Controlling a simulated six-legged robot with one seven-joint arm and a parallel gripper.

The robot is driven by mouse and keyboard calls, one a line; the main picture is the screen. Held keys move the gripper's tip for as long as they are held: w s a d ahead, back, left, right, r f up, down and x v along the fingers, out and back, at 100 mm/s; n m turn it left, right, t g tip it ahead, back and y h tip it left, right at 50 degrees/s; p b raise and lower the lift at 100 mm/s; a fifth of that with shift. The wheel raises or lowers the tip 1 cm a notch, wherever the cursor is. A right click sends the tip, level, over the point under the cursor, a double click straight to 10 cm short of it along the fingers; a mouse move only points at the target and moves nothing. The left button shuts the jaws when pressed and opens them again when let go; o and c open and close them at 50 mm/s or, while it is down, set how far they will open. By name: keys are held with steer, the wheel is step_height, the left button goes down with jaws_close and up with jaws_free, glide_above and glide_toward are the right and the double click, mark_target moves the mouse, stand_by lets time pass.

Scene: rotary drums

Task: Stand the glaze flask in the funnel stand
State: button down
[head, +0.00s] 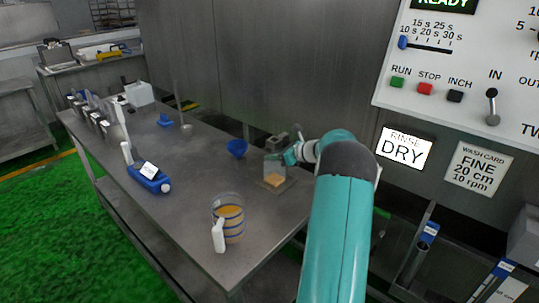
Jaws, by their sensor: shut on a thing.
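My gripper (290,157) is at the far right part of the steel table, at the end of my teal arm. Its jaws look shut on a small clear vessel (273,168) with orange contents low in it, which I take for the glaze flask. The vessel looks upright, over a flat square plate; I cannot tell whether it touches it. A blue funnel-shaped piece (237,147) stands to the left of the gripper, apart from it. I cannot tell whether this is the funnel stand. The fingertips are small and partly hidden.
A clear striped beaker (228,216) with orange contents stands at the table's near edge, a white piece against it. A blue jug (149,178) lies to the left. A thin rod and small blue pieces (165,120) are farther back. A control panel (458,70) is at the right.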

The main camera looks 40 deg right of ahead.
steer(key=shift+w+a, duration=0.3)
steer(key=shift+a, duration=0.1)
steer(key=shift+s+r, duration=0.25)
steer(key=shift+s, duration=0.1)
steer(key=shift+s+d+f, duration=0.1)
steer(key=shift+d, duration=0.1)
steer(key=shift+w+f, duration=0.2)
steer(key=c, duration=1.1)
jaws_free()
steer(key=shift+s+a+r, duration=0.1)
steer(key=shift+c, duration=0.2)
steer(key=shift+o, duration=0.6)
steer(key=shift+s, duration=0.15)
